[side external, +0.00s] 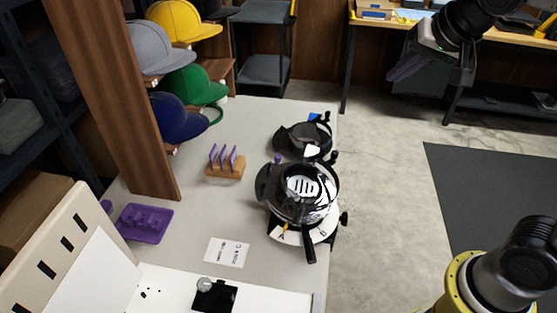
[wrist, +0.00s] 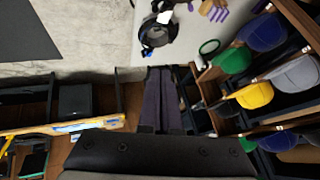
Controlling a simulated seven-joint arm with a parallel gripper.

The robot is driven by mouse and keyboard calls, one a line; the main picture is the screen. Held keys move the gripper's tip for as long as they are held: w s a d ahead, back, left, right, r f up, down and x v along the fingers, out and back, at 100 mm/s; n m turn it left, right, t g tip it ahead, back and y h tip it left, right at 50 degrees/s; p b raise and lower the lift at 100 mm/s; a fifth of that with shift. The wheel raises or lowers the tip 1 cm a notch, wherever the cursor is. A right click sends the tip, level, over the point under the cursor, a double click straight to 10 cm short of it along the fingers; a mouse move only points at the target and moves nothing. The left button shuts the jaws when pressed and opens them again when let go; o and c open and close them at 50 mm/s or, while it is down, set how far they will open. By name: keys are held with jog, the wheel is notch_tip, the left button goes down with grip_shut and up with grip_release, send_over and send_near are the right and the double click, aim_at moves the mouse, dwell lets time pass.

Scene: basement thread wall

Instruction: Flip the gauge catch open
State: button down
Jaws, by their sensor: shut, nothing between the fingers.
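My gripper (side external: 394,74) is at the upper right of the side external view, high above the floor and well apart from the table. In the wrist view its two dark purplish fingers (wrist: 161,70) lie together, shut and empty. A round black device (side external: 297,185) with a white lettered dial (side external: 288,237) stands near the table's right edge. A black lever (side external: 308,248) hangs at its front. A smaller black device (side external: 292,137) with a blue part stands behind it; it also shows in the wrist view (wrist: 157,32). I cannot tell which part is the gauge catch.
Caps (side external: 178,20) hang on a wooden panel (side external: 140,90) at the left. A wooden block with purple pieces (side external: 226,171), a purple tray (side external: 144,223) and a white card (side external: 227,252) are on the table. Open floor (side external: 385,140) lies right of the table.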

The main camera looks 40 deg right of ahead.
jog(key=w+a+f+m+g, duration=0.1)
jog(key=w+a+f, duration=0.3)
jog(key=w, duration=0.5)
jog(key=w+a+f, duration=0.3)
jog(key=w+f, duration=0.3)
jog(key=w, duration=0.2)
jog(key=w+a+f, duration=0.1)
jog(key=f, duration=0.3)
jog(key=w+a+f+g, duration=0.1)
jog(key=a+f, duration=0.1)
jog(key=f, duration=0.3)
jog(key=w+a+f+n+g, duration=0.1)
jog(key=a+f, duration=0.1)
jog(key=f, duration=0.3)
jog(key=shift+a+f+h, duration=0.1)
jog(key=shift+f+h, duration=0.05)
jog(key=shift+h, duration=0.15)
jog(key=shift+s+a+f, duration=0.1)
jog(key=shift+a+f, duration=0.1)
jog(key=shift+a, duration=0.05)
send_over(278, 168)
jog(key=s, duration=0.2)
jog(key=f, duration=0.6)
jog(key=a+f, duration=0.1)
jog(key=f, duration=0.2)
jog(key=shift+w+f, duration=0.1)
jog(key=shift+w, duration=0.1)
